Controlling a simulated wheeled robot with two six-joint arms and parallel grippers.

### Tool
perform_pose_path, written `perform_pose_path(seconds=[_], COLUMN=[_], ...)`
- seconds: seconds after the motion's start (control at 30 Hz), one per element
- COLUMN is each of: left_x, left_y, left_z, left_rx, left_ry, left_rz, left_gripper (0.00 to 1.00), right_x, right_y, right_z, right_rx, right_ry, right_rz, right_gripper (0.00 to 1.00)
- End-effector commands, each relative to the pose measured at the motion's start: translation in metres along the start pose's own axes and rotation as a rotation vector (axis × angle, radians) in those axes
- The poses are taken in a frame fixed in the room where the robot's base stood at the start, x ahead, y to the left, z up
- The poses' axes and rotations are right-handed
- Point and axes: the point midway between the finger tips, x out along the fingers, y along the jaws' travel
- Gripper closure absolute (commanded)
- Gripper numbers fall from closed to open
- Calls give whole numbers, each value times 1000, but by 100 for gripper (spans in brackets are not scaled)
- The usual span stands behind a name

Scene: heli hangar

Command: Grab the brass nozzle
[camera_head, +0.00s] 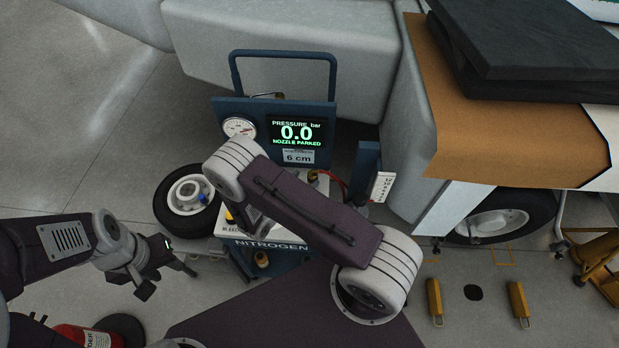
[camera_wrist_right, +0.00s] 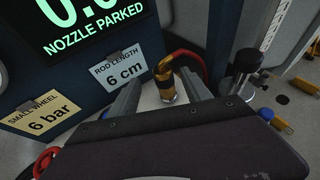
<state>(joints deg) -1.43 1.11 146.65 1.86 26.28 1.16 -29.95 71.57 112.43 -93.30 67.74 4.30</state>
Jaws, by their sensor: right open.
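The brass nozzle (camera_wrist_right: 166,82) stands upright on a pale surface of the nitrogen cart in the right wrist view. In the head view it shows small under the display (camera_head: 312,176). My right gripper (camera_wrist_right: 160,76) is open, with one finger on each side of the nozzle in that picture. I cannot tell whether the fingers touch it or how deep they reach. In the head view my right arm hides that gripper. My left gripper (camera_head: 168,278) is away to the left of the cart, with nothing visible in it; its finger gap is unclear.
The cart's display (camera_head: 297,132) reads 0.0 bar, nozzle parked. A red hose (camera_wrist_right: 188,60) curves close behind the nozzle. A "6 cm" card (camera_wrist_right: 122,70) hangs left of it. A black post (camera_wrist_right: 244,68) stands to the right. A red cylinder (camera_head: 85,336) lies low left.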

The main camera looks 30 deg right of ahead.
Motion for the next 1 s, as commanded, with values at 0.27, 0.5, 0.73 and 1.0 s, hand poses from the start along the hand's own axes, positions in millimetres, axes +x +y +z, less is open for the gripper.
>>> perform_pose_path(seconds=[0.27, 0.5, 0.73, 1.0], left_x=[-7, -11, -10, -10], left_y=[0, 0, 0, 0], left_z=[-1, -1, -1, -1], left_rx=[0, 0, 0, 0], left_ry=[0, 0, 0, 0], left_rz=[0, 0, 0, 0], left_gripper=[64, 64, 64, 64], right_x=[24, 56, 57, 57], right_y=[-3, -3, -2, -2], right_z=[-1, -4, -4, -4], right_rx=[0, 1, 0, 1], right_ry=[1, 1, 1, 0], right_rz=[-6, -2, -1, -1], right_gripper=[43, 43, 51, 100])
